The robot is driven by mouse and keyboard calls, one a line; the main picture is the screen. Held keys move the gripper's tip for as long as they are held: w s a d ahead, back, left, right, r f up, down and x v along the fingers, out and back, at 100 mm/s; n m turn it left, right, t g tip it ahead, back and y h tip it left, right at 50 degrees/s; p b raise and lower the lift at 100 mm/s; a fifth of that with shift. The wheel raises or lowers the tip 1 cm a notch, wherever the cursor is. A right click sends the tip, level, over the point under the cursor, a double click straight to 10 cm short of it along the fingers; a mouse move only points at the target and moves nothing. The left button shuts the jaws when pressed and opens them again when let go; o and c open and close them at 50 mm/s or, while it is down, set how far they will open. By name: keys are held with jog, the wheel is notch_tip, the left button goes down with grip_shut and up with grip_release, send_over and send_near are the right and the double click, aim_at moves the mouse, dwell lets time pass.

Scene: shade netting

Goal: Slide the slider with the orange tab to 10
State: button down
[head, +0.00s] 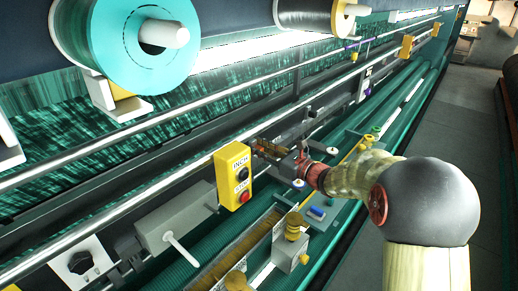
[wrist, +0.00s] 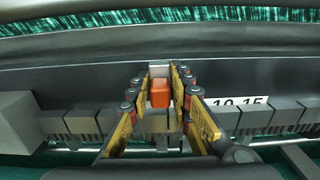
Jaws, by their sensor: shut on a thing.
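The orange tab (wrist: 160,95) is at the centre of the wrist view, on a slider set against a dark machine rail. My gripper (wrist: 161,100) has its fingers on both sides of the tab and is shut on it. A white scale plate (wrist: 240,102) to the right of the fingers shows 10 and 15. The rest of the scale is hidden behind the fingers. In the head view my gripper (head: 278,150) reaches the machine's rail from the right, just beyond the yellow button box.
A grey box with a lever (head: 176,222) is nearer on the left. Dark blocks (wrist: 255,118) line the rail below the scale. The grey floor (head: 440,120) at the right is clear.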

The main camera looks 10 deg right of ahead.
aim_at(269, 133)
jog(key=w+d, duration=0.4)
jog(key=d, duration=0.1)
jog(key=w+d+b, duration=0.1)
jog(key=w+d, duration=0.1)
jog(key=d, duration=0.1)
jog(key=shift+d, duration=0.1)
jog(key=c, duration=1.7)
grip_release()
jog(key=shift+s, duration=0.15)
jog(key=v, duration=1.1)
jog(key=shift+s+d, duration=0.25)
jog(key=shift+s, duration=0.05)
